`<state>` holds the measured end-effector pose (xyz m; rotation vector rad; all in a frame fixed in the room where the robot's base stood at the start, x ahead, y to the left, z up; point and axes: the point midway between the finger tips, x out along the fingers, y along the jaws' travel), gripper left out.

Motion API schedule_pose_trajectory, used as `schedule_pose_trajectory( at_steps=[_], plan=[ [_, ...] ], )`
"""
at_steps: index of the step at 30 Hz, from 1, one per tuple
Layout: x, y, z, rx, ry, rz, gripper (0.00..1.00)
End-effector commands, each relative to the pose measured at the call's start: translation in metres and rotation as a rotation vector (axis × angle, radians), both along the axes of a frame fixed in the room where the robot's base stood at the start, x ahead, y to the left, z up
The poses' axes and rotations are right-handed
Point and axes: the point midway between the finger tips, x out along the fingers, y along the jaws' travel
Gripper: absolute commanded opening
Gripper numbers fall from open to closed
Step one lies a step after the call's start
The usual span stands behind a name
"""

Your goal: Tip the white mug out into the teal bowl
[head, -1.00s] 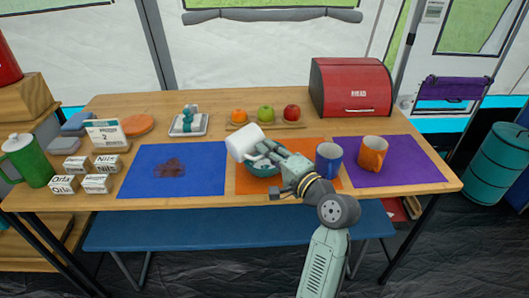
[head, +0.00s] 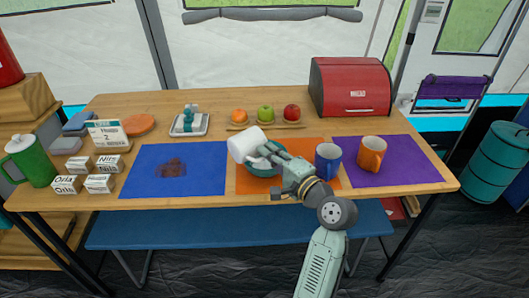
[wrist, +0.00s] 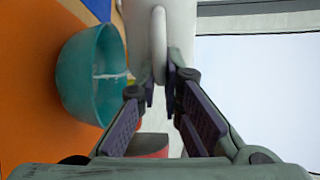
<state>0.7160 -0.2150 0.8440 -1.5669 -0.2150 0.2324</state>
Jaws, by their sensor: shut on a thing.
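The white mug (head: 244,144) is tilted well over on its side above the teal bowl, with its mouth toward the lower right in the head view. My gripper (head: 270,155) is shut on the mug's handle; the wrist view shows the fingers (wrist: 163,95) closing on the handle of the mug (wrist: 177,30). The teal bowl (head: 262,171) stands on the orange mat (head: 247,187), partly hidden by the mug and my gripper. In the wrist view the bowl (wrist: 85,80) has a little whitish stuff inside; I cannot tell what it is.
A blue mug (head: 328,158) and an orange mug (head: 371,153) stand to the right. A fruit board (head: 268,126) lies behind. The blue mat (head: 205,165) at left has a dark stain (head: 171,167). A red bread box (head: 351,87) stands at the back.

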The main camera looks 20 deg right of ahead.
Motion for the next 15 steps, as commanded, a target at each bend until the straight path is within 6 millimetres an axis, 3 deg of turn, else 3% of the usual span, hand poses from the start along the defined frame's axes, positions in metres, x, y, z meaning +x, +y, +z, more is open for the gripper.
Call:
schedule_pose_trajectory(
  at_steps=[15],
  plan=[
    [0.0008, -0.0022, -0.0003, 0.060, 0.018, 0.000, 0.00]
  ],
)
